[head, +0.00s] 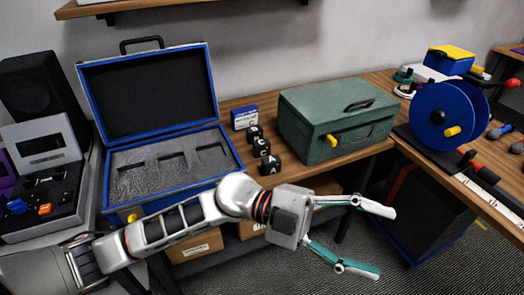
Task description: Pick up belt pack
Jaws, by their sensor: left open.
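Small black packs with white letters, which look like the belt packs, stand in a short row on the wooden desk. The front pack (269,165) is marked A, the middle pack (261,147) is marked C, and the back pack (254,132) has a hard-to-read letter. My left gripper (376,241) is open and empty, its fingers spread to the right. It is in front of the desk, to the right of and nearer than the packs, and touches none of them. My right gripper is out of view.
An open blue-edged case (217,166) with grey foam cutouts lies left of the packs. A green box (335,127) stands right of them, and a small blue-white box (244,117) behind. A blue cable reel (437,117) stands farther right. Shelf boxes (195,246) sit below.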

